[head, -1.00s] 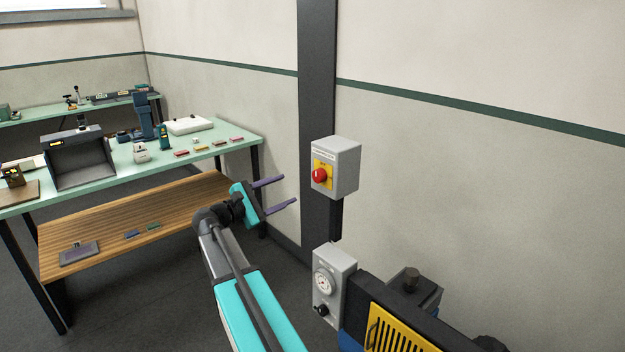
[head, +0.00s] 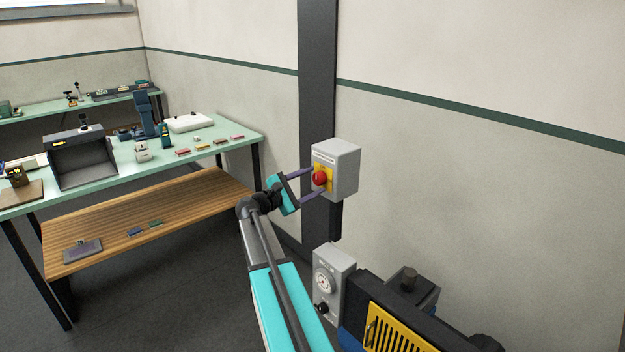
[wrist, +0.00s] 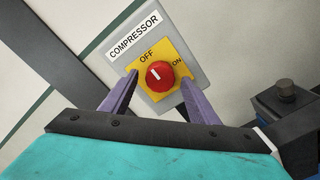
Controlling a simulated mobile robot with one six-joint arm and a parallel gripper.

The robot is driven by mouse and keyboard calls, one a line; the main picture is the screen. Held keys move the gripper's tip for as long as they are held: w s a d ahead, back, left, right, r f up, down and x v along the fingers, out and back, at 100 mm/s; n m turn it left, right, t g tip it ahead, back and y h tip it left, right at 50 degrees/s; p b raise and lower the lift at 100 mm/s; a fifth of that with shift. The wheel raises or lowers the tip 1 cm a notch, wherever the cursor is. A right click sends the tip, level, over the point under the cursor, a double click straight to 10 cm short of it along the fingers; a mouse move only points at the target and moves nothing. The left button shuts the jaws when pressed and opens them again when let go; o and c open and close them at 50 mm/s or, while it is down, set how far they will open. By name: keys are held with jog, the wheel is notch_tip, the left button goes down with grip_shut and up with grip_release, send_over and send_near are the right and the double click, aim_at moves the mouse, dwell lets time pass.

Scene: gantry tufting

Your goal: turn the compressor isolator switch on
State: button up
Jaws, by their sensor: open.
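The compressor isolator switch is a grey box (head: 345,172) on a dark column, with a yellow plate (wrist: 143,62) and a red round knob (head: 319,179). In the wrist view the box carries a COMPRESSOR label (wrist: 134,36). The red knob (wrist: 159,75) has a white mark that points up toward OFF; ON is printed to its right. My gripper (head: 312,182) is open in front of the box. In the wrist view its two purple fingers (wrist: 156,86) stand on either side of the knob, with a gap visible to each; whether they touch the plate I cannot tell.
Below the box is a grey gauge panel (head: 333,270) beside a compressor with a yellow grille (head: 395,330). A green-topped bench (head: 215,150) with several tools stands left, with a wooden lower shelf (head: 190,205). Bare wall (head: 470,190) lies to the right.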

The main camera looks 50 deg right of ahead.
jog(key=shift+d, duration=0.6)
jog(key=shift+c, duration=0.3)
